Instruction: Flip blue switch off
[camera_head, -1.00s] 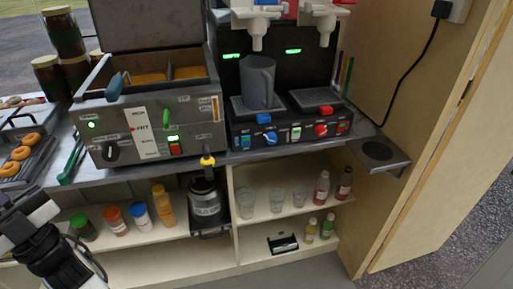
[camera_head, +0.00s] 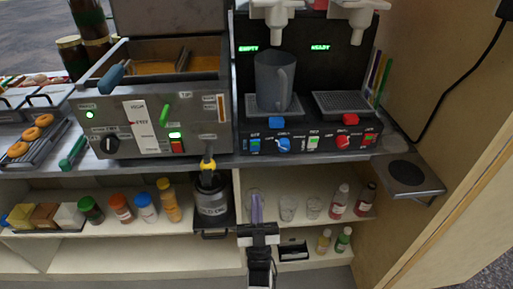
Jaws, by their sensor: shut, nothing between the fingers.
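The black drinks machine (camera_head: 300,155) stands on the counter with a row of controls along its front. At the left of this row is a small blue switch (camera_head: 254,145) with a lit green part. Beside it is a blue knob (camera_head: 284,144), and a blue button (camera_head: 276,122) sits above. Which way the blue switch is tipped is too small to tell. My gripper (camera_head: 257,205) is shut and empty, pointing up in front of the lower shelf. It is below the blue switch in the picture and apart from it.
A grey mug (camera_head: 273,82) stands on the machine's left drip tray. The fryer (camera_head: 150,125) is to the left. A dark syrup pot with a yellow-topped pump (camera_head: 209,195) sits left of my gripper. Glasses (camera_head: 288,207) and bottles fill the shelf behind.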

